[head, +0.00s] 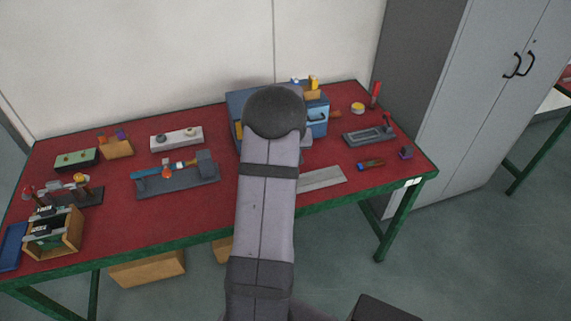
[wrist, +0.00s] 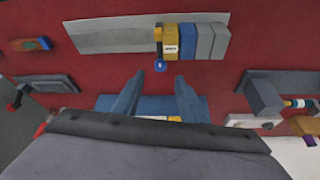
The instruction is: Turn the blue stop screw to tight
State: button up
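A small blue knob (wrist: 160,66), which looks like the blue stop screw, sticks out below a narrow dark and yellow piece in the wrist view. Beside that piece is a yellow block (wrist: 171,46) with a white label. My gripper (wrist: 157,88) is open and empty, its two fingers pointing toward the knob with a gap between them. The knob lies just beyond the fingertips, apart from them in the picture; the height between them is unclear. In the head view my arm hides the gripper, the knob and much of the blue unit (head: 317,128).
A pale flat plate (wrist: 110,36) lies by the yellow block, with blue and grey blocks (wrist: 205,42) on the other side. A dark vise-like fixture (head: 368,135) and a blue-handled tool (head: 371,163) lie at the right. Red tabletop (head: 230,205) is bare around several parts.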

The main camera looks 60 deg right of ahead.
jog(key=shift+p+x, duration=1.1)
jog(key=shift+x, duration=2.25)
jog(key=shift+a, duration=0.1)
grip_shut()
